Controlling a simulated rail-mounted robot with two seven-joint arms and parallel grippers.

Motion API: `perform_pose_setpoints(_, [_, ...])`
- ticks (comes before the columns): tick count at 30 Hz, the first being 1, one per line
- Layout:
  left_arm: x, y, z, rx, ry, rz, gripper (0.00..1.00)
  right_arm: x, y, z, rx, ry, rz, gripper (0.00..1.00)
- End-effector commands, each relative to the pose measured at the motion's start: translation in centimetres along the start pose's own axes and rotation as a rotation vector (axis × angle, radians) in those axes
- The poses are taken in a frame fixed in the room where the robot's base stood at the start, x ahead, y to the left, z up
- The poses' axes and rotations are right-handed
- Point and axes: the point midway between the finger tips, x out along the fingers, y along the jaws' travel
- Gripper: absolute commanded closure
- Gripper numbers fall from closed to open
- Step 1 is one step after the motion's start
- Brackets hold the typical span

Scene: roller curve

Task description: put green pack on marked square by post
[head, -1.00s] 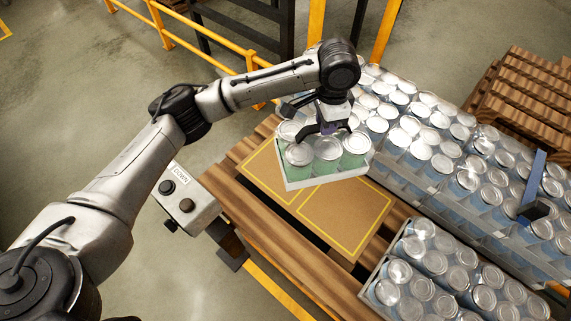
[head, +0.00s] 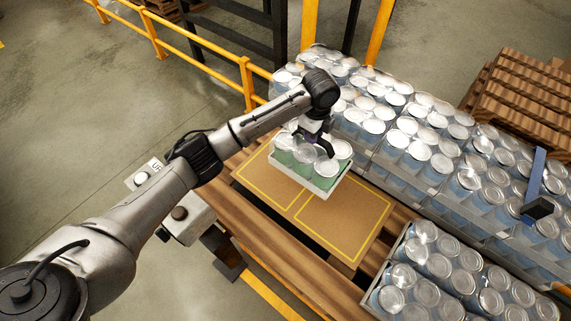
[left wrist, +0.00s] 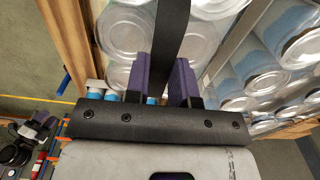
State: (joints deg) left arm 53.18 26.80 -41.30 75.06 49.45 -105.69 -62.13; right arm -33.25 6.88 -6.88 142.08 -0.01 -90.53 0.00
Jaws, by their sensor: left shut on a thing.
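The green pack (head: 303,176), a white tray of green cans with silver lids, hangs from my left gripper (head: 318,146). It is over the brown board's yellow-outlined squares, covering part of the far-left square (head: 262,180). The near-right square (head: 346,222) is mostly bare. Whether the tray touches the board is hard to tell. In the left wrist view, the gripper's purple pads (left wrist: 173,82) are close together around a dark strip, with clear-looking can lids (left wrist: 125,35) beyond. My right gripper is not in view.
Blue can packs (head: 425,150) crowd the right side, close to the held pack. Another can tray (head: 440,275) stands at front right. A button box (head: 185,215) stands left of the board. Yellow railing (head: 200,50) and a yellow post (head: 311,22) are behind. A blue bar (head: 537,175) overhangs the cans.

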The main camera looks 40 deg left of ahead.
Motion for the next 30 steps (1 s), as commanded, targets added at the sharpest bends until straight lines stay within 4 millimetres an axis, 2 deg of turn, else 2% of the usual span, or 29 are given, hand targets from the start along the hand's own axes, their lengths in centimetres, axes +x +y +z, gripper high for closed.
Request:
perform_pose_setpoints(5, [1.1, 0.5, 1.6, 0.016, -0.001, -0.001, 1.0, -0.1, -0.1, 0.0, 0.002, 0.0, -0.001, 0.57])
perform_pose_setpoints(19, [5.7, 3.5, 8.9, 0.016, -0.002, -0.002, 1.0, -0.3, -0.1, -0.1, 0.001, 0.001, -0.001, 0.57])
perform_pose_setpoints(24, [6.7, 4.1, 10.3, 0.017, -0.001, -0.003, 1.0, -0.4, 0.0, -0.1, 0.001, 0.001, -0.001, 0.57])
perform_pose_setpoints(30, [7.0, 4.3, 10.9, 0.018, 0.0, -0.005, 1.0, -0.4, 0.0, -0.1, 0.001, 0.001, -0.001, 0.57])
